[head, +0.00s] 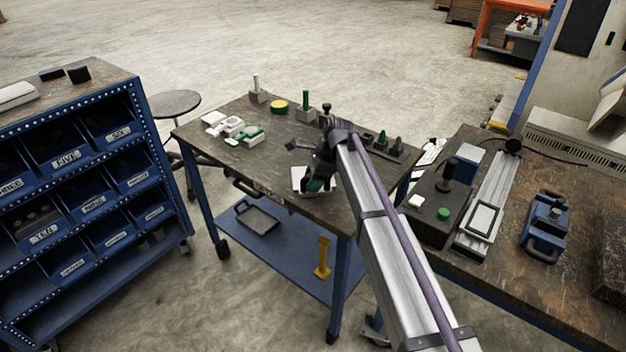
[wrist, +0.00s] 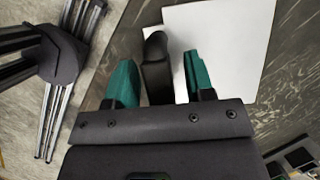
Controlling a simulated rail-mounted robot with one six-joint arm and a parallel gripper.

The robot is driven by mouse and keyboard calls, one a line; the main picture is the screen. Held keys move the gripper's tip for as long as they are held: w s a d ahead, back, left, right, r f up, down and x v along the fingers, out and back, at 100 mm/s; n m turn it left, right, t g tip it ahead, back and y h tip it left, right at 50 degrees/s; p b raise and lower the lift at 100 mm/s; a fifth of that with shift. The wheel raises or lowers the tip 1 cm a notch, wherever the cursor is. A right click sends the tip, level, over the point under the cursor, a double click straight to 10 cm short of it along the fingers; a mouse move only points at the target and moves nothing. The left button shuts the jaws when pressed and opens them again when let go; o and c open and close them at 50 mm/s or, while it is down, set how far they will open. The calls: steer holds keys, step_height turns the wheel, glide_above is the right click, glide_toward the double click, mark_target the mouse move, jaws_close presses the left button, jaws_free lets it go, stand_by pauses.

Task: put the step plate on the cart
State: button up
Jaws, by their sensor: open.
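My gripper (head: 316,183) is open above the near edge of the cart (head: 215,170), a wheeled table with a dark top. In the wrist view my gripper (wrist: 160,82) has two teal fingers apart, with a dark upright handle-like piece (wrist: 157,65) between them. A flat white plate (wrist: 235,45) lies just beyond the fingers; in the head view this white plate (head: 297,175) is partly hidden by my gripper. I cannot tell for certain which piece is the step plate, or whether the dark piece belongs to the white plate.
White and green parts (head: 250,135), a yellow-green disc (head: 280,105) and grey blocks stand on the cart. A blue bin rack (head: 90,170) is at left. The right bench (head: 480,250) holds a blue device (head: 547,225). The cart's left front top is clear.

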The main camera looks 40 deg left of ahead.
steer(key=p+v, duration=1)
steer(key=v, duration=0.2)
steer(key=shift+p, duration=0.35)
steer(key=d+n+t+h, duration=0.1)
steer(key=d+n+t, duration=0.15)
steer(key=d, duration=2.35)
steer(key=s+d+n, duration=0.2)
steer(key=s+d, duration=0.3)
steer(key=d, duration=0.5)
steer(key=s+d+n+h, duration=0.1)
steer(key=s+d, duration=0.4)
steer(key=d, duration=0.6)
steer(key=s+d+f+n+h, duration=0.1)
steer(key=s+d+n, duration=0.3)
steer(key=d, duration=0.6)
steer(key=shift+s+d, duration=0.2)
steer(key=shift+s, duration=0.5)
